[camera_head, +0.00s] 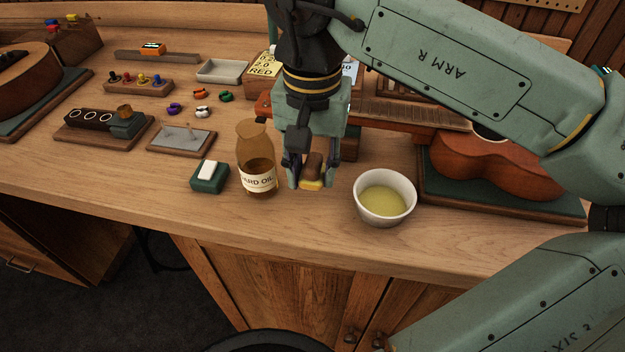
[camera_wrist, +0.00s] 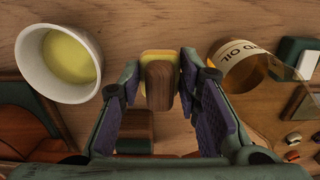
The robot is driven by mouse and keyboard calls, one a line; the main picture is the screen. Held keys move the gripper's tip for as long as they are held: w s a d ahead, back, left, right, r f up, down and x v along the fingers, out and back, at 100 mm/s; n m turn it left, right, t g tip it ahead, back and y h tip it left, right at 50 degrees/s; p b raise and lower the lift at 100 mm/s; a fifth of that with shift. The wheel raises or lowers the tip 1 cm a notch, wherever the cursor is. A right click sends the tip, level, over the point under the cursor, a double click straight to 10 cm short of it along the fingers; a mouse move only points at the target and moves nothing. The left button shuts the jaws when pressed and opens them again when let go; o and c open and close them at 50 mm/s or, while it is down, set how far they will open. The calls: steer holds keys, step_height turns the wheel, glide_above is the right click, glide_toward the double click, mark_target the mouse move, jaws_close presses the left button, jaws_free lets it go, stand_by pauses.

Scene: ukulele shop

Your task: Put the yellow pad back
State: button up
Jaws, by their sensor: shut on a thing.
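The yellow pad (camera_head: 312,184) has a brown wooden back and a yellow face on its underside. My gripper (camera_head: 307,182) is shut on it, and the pad sits low over the bench between the bottle and the bowl. I cannot tell whether it touches the bench. In the wrist view, the pad's wooden back (camera_wrist: 160,86) lies between the two fingers (camera_wrist: 160,95), with a yellow edge showing beyond it. A dark green block (camera_head: 209,178) with a white pad on top stands left of the bottle.
A brown bottle labelled oil (camera_head: 256,160) stands close left of my gripper. A white bowl of yellowish liquid (camera_head: 385,198) stands close right. A ukulele body (camera_head: 495,165) lies on a green mat at right. The bench front (camera_head: 310,225) is clear.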

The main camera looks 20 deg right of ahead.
mark_target(313, 184)
steer(key=shift+f+b, duration=0.95)
steer(key=shift+f, duration=0.7)
steer(key=shift+f, duration=0.2)
steer(key=o, duration=1.1)
steer(key=shift+r, duration=0.1)
step_height(313, 184, up, 10)
steer(key=p, duration=0.7)
steer(key=shift+r, duration=0.25)
steer(key=shift+r+p, duration=0.3)
steer(key=shift+r, duration=0.6)
